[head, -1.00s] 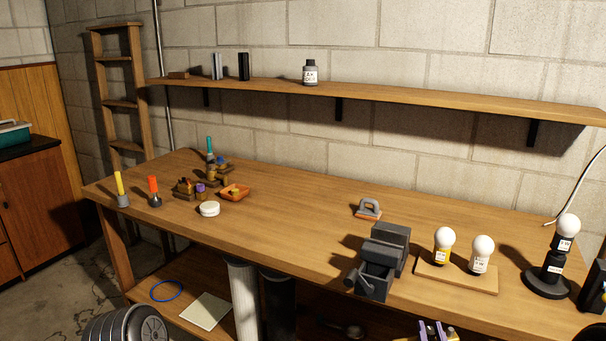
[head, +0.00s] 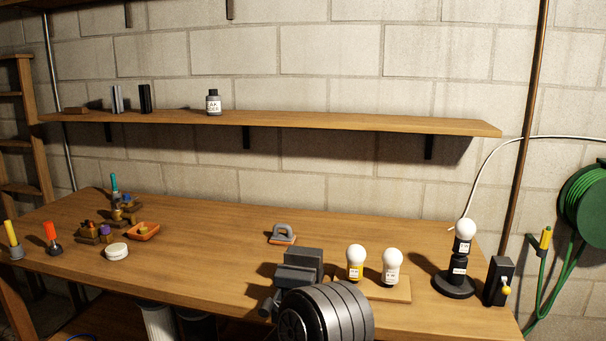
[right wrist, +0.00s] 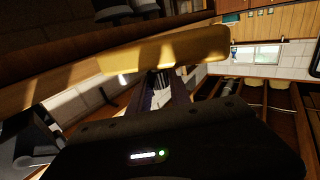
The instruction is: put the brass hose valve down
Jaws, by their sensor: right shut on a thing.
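In the right wrist view my right gripper (right wrist: 166,82) is shut, its purple fingers meeting a long, rounded brass-yellow piece, which I take to be the brass hose valve (right wrist: 175,48). In the head view neither the valve nor the right gripper shows. My left gripper is not in view.
The wooden workbench (head: 215,250) has a broad clear area at its middle. A dark vise (head: 298,268), a board with two bulbs (head: 400,292), a lamp stand (head: 455,284) and a switch box (head: 498,280) crowd its right. Small parts sit at the left.

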